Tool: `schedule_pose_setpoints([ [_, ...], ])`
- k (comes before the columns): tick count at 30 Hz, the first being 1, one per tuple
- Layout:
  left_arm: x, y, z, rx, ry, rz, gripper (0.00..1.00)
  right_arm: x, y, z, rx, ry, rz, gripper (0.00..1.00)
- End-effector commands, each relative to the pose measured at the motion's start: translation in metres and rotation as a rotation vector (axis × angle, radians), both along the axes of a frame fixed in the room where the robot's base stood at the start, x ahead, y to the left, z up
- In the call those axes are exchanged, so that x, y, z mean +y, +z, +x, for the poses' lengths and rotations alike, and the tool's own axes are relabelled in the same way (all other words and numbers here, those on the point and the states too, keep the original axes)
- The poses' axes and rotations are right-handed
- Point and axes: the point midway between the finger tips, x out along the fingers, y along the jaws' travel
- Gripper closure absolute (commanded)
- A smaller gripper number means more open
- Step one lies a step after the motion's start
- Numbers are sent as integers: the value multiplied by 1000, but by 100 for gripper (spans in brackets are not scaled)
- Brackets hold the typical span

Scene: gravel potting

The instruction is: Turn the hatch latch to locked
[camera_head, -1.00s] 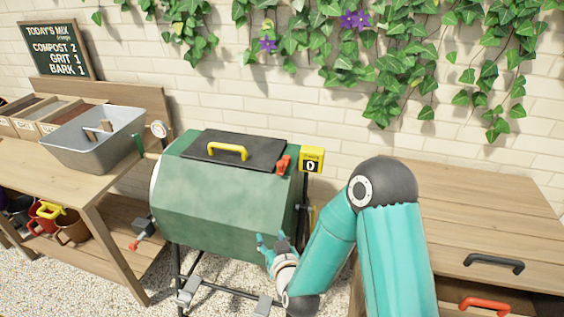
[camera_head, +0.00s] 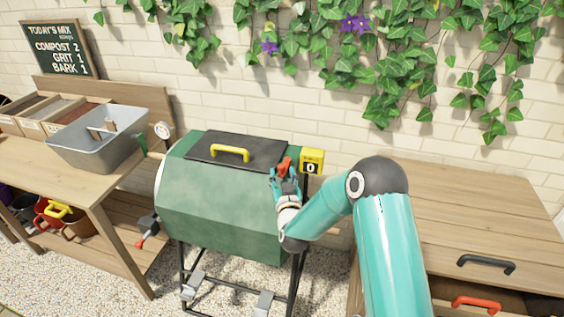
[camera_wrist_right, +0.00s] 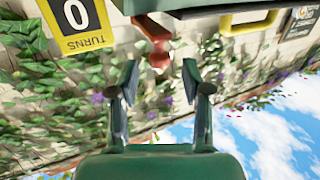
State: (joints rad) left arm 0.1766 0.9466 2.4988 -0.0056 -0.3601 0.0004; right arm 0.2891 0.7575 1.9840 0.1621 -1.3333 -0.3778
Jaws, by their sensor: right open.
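The hatch (camera_head: 205,151) is a dark flat lid with a yellow handle (camera_head: 230,154) on top of the green drum (camera_head: 215,210). The red latch (camera_head: 285,164) sits at the lid's right end, and in the right wrist view the latch (camera_wrist_right: 157,47) shows ahead of the fingertips. My right gripper (camera_head: 283,174) is at the latch in the head view. In the wrist view my right gripper (camera_wrist_right: 160,82) is open, its two fingers apart with the latch beyond and between them, not gripped. My left gripper is not in view.
A yellow turns counter (camera_head: 312,162) reading 0 stands just right of the latch. A grey tub (camera_head: 97,140) rests on the left bench. A wooden cabinet (camera_head: 480,215) with a black and a red handle stands at right. Ivy hangs on the wall behind.

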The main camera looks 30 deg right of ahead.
Motion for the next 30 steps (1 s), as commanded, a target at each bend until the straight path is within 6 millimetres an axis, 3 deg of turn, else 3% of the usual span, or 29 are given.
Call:
schedule_pose_setpoints([
  [9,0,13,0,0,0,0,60,-17,0,33,0,0,0,52],
  [20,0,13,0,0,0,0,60,-19,-1,37,1,1,0,52],
  [29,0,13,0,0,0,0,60,-18,0,37,0,1,0,98],
  [30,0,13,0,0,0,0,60,-18,0,37,0,1,0,100],
])
